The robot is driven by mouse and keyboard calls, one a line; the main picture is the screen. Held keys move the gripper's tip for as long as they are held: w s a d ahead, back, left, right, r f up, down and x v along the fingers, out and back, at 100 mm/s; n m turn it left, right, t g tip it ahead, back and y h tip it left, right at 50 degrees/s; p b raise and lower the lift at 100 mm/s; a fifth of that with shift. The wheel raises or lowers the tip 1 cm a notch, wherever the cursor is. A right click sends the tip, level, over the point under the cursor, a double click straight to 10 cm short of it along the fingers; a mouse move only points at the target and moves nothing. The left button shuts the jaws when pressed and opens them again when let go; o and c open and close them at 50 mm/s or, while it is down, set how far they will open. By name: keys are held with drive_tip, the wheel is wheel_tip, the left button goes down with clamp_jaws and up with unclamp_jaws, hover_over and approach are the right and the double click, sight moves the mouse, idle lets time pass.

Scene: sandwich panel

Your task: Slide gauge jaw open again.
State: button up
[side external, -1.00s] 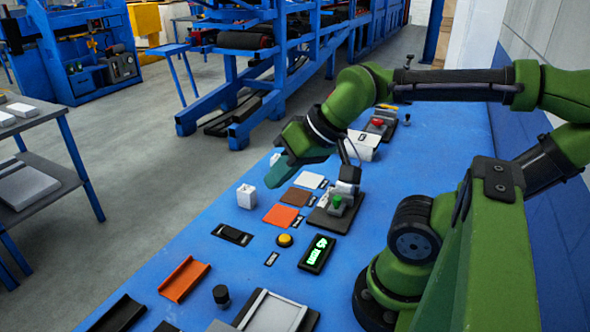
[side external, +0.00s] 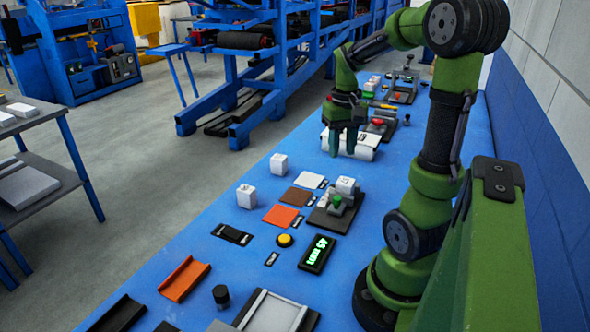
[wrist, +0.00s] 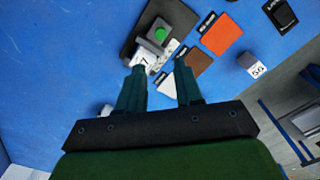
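The gauge (side external: 332,212) is a dark plate with a grey slide and a green knob (side external: 336,199); it sits right of the coloured cards. A white cube (side external: 346,185) with a dark mark stands at its far end, against or close to the slide; I cannot tell whether the jaw touches it. In the wrist view the green knob (wrist: 160,34) shows beyond my fingers, with the marked cube (wrist: 147,58) partly hidden by a finger. My gripper (side external: 345,152) points down above the white box behind the gauge. Its fingers are apart (wrist: 160,68), with nothing visible between them.
Two white cubes (side external: 247,196) (side external: 279,164) stand left of the cards. The white box (side external: 362,146) and a red-knob fixture (side external: 379,126) lie behind. A yellow button (side external: 284,240) and green-lit display (side external: 316,254) are in front, with an orange channel (side external: 185,278) farther left.

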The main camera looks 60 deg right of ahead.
sight(337, 198)
wheel_tip(337, 198, down, 16)
drive_tip(key=shift+r, duration=0.1)
idle(0.4)
clamp_jaws()
